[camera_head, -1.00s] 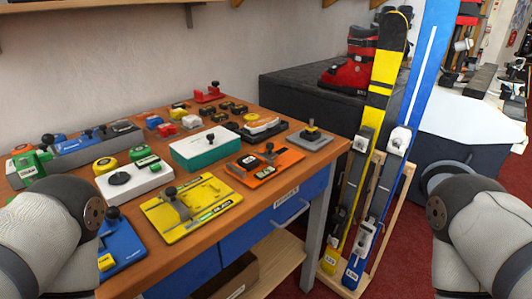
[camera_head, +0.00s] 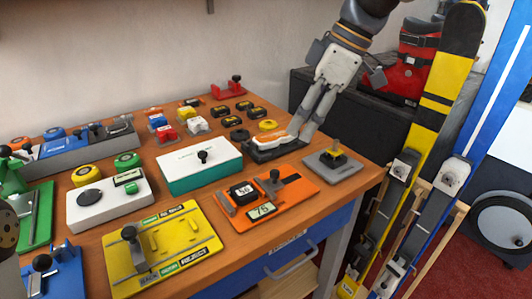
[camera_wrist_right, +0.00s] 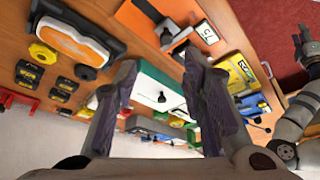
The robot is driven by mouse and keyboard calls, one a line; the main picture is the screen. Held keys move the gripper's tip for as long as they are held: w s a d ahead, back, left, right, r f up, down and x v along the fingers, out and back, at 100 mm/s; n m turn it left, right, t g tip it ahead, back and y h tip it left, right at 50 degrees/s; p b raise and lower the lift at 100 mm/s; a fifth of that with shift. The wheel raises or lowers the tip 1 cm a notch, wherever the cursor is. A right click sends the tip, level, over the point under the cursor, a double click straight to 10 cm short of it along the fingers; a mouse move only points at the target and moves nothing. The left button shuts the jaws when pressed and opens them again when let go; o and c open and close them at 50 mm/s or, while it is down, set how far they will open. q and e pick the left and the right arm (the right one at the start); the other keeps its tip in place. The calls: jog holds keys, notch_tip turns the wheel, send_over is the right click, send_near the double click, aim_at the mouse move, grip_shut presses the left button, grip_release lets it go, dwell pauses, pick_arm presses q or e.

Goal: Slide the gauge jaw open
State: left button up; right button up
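An orange gauge plate (camera_head: 290,193) lies at the bench's front, with dark upright jaws, a black block (camera_head: 243,192) between them and a "75" label. A yellow plate (camera_head: 185,215) marked REJECT, with an upright black-knobbed slider (camera_head: 132,240), lies left of it; I cannot tell which gauge is meant. My right gripper (camera_head: 299,136) is open and empty, behind the orange plate, beside an orange-and-white item (camera_head: 272,137) on a dark base. In the wrist view its fingers (camera_wrist_right: 158,62) are apart. A grey shape at that view's right edge may be my left gripper (camera_wrist_right: 303,45); its fingers are unclear.
A white-and-green case (camera_head: 200,168) with a black knob stands behind the plates. Upright skis (camera_head: 440,100) stand beyond the right edge. Several small blocks crowd the back.

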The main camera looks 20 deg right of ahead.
send_near(276, 172)
notch_tip(276, 172, down, 2)
jog(key=x, duration=0.6)
jog(key=shift+w+a+b, duration=0.15)
jog(key=shift+a+b, duration=0.15)
jog(key=shift+a, duration=0.1)
grip_shut()
